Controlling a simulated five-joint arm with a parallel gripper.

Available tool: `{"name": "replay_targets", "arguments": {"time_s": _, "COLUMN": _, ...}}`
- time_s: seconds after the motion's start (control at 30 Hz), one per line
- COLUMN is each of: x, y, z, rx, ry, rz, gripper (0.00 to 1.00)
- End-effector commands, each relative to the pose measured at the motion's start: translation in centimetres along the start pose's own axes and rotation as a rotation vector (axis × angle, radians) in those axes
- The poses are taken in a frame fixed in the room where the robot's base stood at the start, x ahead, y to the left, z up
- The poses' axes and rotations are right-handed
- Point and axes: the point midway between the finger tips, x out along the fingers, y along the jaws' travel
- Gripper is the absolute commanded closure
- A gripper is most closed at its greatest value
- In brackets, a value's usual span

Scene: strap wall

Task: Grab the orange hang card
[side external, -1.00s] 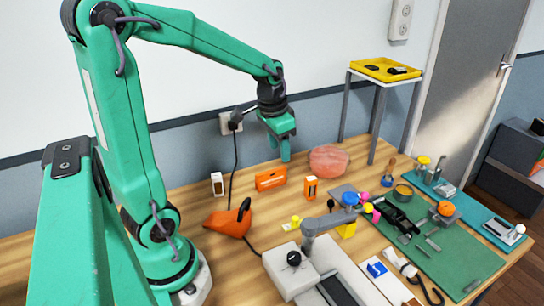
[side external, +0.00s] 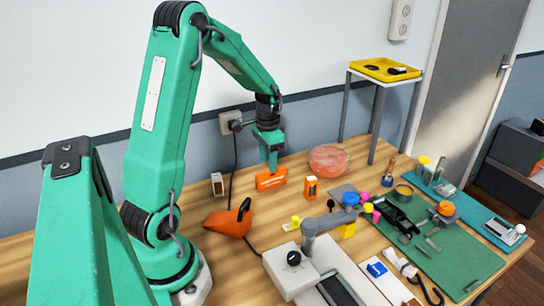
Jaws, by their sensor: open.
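A wide, low orange piece (side external: 271,181), which looks like the orange hang card, is on the wooden table near the wall. My gripper (side external: 272,168) points straight down over it, its fingertips at the card's upper edge and hiding part of it. The jaws are open. I cannot tell from this angle whether the fingers are around the card or just behind or above it.
An orange tool (side external: 230,220) with a black cable lies in front. A pink round thing (side external: 328,159) is at the back right. The wall is close behind.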

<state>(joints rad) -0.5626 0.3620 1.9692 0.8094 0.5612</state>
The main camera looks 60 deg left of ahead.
Motion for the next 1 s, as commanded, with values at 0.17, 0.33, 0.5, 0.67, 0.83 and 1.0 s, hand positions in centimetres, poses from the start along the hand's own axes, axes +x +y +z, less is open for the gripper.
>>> {"name": "replay_targets", "arguments": {"time_s": 0.17, "x": 1.5, "y": 0.1, "z": 0.0, "rx": 0.000, "ry": -0.003, "rz": 0.002, "gripper": 0.55}}
{"name": "replay_targets", "arguments": {"time_s": 0.33, "x": 2.4, "y": 0.1, "z": 0.0, "rx": 0.000, "ry": -0.001, "rz": 0.001, "gripper": 0.55}}
{"name": "replay_targets", "arguments": {"time_s": 0.5, "x": 2.5, "y": 0.1, "z": 0.0, "rx": 0.000, "ry": -0.001, "rz": 0.001, "gripper": 0.55}}
{"name": "replay_targets", "arguments": {"time_s": 0.67, "x": 3.4, "y": 0.1, "z": 0.1, "rx": 0.000, "ry": -0.003, "rz": 0.002, "gripper": 0.55}}
{"name": "replay_targets", "arguments": {"time_s": 0.83, "x": 5.3, "y": 0.1, "z": 0.1, "rx": 0.000, "ry": -0.004, "rz": 0.003, "gripper": 0.55}}
{"name": "replay_targets", "arguments": {"time_s": 1.0, "x": 7.0, "y": 0.1, "z": 0.1, "rx": 0.000, "ry": -0.003, "rz": 0.002, "gripper": 0.55}}
